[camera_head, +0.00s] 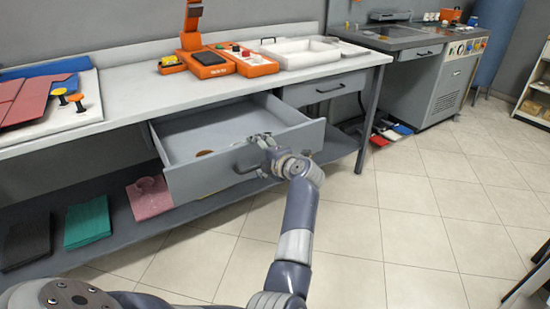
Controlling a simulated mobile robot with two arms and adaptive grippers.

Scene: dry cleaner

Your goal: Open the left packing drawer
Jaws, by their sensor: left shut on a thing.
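The left packing drawer (205,178) is a grey drawer under the worktable, pulled well out so that its inside shows. A small brown round item (204,153) lies in it. My left gripper (262,158) is at the right part of the drawer front, shut on the drawer's dark handle (243,168). The fingers and wrist hide part of the handle. The right packing drawer (325,88), to the right under the same table, is closed. My right gripper is not in view.
A low shelf holds a teal stack (87,222) and a pink one (150,197).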

